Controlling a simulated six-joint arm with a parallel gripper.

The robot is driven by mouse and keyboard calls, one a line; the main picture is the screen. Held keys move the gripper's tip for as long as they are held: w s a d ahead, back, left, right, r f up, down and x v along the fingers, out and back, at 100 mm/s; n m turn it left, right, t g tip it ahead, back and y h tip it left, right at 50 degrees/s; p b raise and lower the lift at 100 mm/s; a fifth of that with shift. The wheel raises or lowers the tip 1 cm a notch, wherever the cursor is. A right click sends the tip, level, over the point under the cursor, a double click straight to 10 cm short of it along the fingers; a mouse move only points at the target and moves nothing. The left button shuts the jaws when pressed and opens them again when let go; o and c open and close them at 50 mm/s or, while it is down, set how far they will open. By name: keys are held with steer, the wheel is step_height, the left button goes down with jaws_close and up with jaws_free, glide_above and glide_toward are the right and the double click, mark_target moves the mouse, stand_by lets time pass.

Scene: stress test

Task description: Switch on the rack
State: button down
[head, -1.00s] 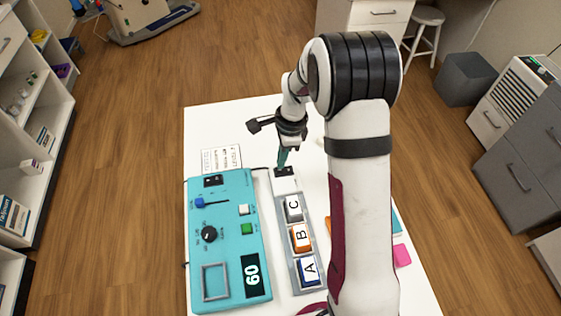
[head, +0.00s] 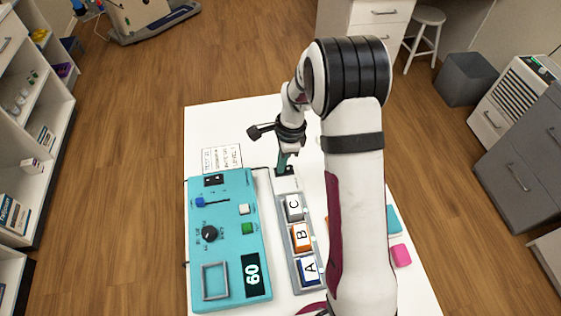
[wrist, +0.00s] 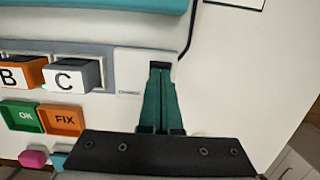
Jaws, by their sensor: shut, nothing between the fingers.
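The rack (head: 281,228) is a grey rail on the white table, holding a blue-and-white block A (head: 309,271), an orange-and-white block B (head: 300,238) and a grey-and-white block C (head: 294,208). Its pale far end carries a black switch (head: 285,171), mostly hidden by my fingers. My gripper (head: 282,168) is shut and empty, with teal fingers pointing down at the switch. In the wrist view, the fingertips overlap the black switch (wrist: 160,66); contact cannot be told. A small green glow shows by block C (wrist: 75,76).
A teal console (head: 230,240) with a knob, slider, buttons and a display reading 60 stands left of the rack. A printed card (head: 222,158) lies behind it. Green OK (wrist: 22,116) and orange FIX (wrist: 62,120) blocks and a pink block (head: 401,255) lie right of the rack.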

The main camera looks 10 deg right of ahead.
steer(key=shift+d+r, duration=0.1)
steer(key=shift+d, duration=0.55)
step_height(320, 180, up, 14)
steer(key=d, duration=0.2)
glide_toward(288, 168)
steer(key=a+f, duration=0.1)
steer(key=f, duration=0.1)
steer(key=a+f, duration=0.1)
steer(key=f, duration=0.1)
steer(key=a+f, duration=0.1)
steer(key=f, duration=0.1)
steer(key=shift+a+f, duration=0.15)
steer(key=shift+f, duration=0.2)
stand_by(0.4)
